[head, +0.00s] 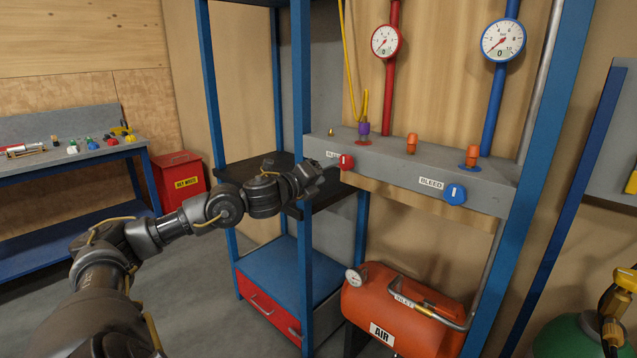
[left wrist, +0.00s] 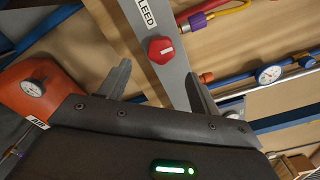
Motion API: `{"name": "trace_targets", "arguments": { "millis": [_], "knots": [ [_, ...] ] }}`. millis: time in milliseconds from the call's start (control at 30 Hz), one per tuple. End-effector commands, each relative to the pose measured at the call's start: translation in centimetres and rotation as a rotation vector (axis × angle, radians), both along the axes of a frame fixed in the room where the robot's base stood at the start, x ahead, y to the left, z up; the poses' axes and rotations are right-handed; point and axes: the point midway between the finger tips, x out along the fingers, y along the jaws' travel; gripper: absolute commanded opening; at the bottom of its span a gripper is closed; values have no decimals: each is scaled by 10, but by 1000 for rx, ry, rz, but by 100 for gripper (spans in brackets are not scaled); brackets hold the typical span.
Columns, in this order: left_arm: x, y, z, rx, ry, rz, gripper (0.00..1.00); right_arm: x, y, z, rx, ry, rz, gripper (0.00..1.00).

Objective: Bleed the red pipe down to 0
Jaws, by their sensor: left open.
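The red pipe (head: 390,80) runs up the wooden panel. Its round gauge (head: 386,41) shows a 0 in its lower window, and its needle points to the lower left. The red bleed knob (head: 346,162) sits on the grey manifold's front beside a BLEED label; it also shows in the left wrist view (left wrist: 161,48), with a white line on its face. My left gripper (head: 312,175) is open and empty, just left of the red knob. In the left wrist view its fingers (left wrist: 158,72) stand apart on either side, with the knob beyond the tips. My right gripper is out of view.
The grey manifold (head: 400,170) also bears a blue knob (head: 455,194) under the blue pipe (head: 493,110) with its own gauge (head: 502,40). A purple fitting (head: 364,128) with a yellow hose stands above the red knob. Blue frame posts (head: 301,90) stand near my left arm. An orange air tank (head: 390,318) is below.

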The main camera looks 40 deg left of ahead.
Motion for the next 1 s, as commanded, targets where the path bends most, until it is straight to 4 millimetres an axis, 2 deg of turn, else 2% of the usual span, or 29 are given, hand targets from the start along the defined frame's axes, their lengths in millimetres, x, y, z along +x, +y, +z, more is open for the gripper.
{"name": "trace_targets", "arguments": {
  "millis": [33,200,400,1000],
  "knots": [
    [-6,2,-5,6,5,4,63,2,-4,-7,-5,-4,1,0],
    [-17,0,-3,3,2,2,63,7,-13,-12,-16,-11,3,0],
    [-21,-1,0,0,1,-1,63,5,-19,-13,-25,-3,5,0],
    [-21,-1,0,-20,0,-2,63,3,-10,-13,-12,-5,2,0]
  ]
}}
